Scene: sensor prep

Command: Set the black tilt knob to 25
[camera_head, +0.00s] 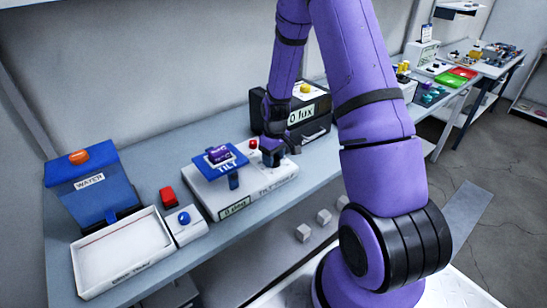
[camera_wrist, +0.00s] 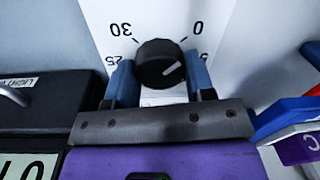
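The black tilt knob (camera_wrist: 160,64) sits on a white panel in the wrist view, where its dial figures appear upside down: 30 and 25 at left, 0 and 5 at right. Its pale pointer line lies on the right side, toward the 0 and 5. My gripper (camera_wrist: 161,72) has its blue fingers on both sides of the knob, seemingly against it. In the head view my gripper (camera_head: 272,153) is at the right end of the white tilt unit (camera_head: 206,194), hiding the knob. The unit's label (camera_head: 235,208) seems to read 0 deg.
A blue tilt plate (camera_head: 227,167) carries a small purple block (camera_head: 219,154). A black light box (camera_head: 312,112) stands behind my gripper; a red button (camera_head: 254,144) is close by. The blue water tank (camera_head: 84,180) and white tray (camera_head: 88,288) are at left.

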